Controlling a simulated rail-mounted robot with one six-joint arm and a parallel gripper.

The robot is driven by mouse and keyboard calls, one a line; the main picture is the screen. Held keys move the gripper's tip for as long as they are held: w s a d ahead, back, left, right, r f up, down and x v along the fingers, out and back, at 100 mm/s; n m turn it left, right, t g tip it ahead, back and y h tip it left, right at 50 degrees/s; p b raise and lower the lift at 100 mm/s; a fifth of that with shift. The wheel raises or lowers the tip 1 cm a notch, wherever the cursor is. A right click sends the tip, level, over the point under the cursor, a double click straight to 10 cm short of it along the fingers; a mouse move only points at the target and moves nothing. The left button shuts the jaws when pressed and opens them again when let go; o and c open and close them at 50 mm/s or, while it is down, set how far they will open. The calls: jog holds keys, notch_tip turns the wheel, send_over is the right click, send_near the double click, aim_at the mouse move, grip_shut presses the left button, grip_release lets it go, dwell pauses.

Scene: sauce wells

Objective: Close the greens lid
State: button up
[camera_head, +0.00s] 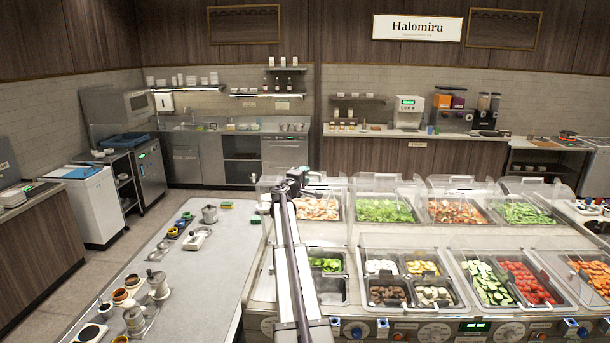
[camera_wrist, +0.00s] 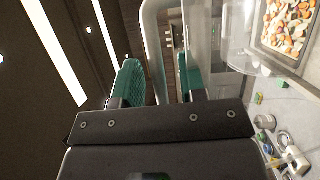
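Leafy greens (camera_head: 385,211) fill a back-row well of the salad bar, and a second well of greens (camera_head: 525,213) is further right. A clear lid (camera_head: 383,186) stands raised behind the first greens well. Another clear lid (camera_head: 537,188) is raised at the second. Which one is the greens lid I cannot tell. My gripper (camera_head: 306,180) is at the back left of the bar, left of the first greens. In the wrist view its green-padded fingers (camera_wrist: 160,82) are apart. A pale curved bar shows between them; whether they touch it I cannot tell.
A well of orange and white pieces (camera_wrist: 287,27) lies close to my gripper. Front-row wells hold cucumber (camera_head: 487,283) and tomatoes (camera_head: 527,284). A grey counter (camera_head: 180,290) with jars and small bowls stands at left. Open floor lies behind the bar.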

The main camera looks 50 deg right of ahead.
jog(key=shift+w+d, duration=0.2)
jog(key=shift+d, duration=0.15)
jog(key=shift+s, duration=0.1)
jog(key=shift+c, duration=0.3)
grip_shut()
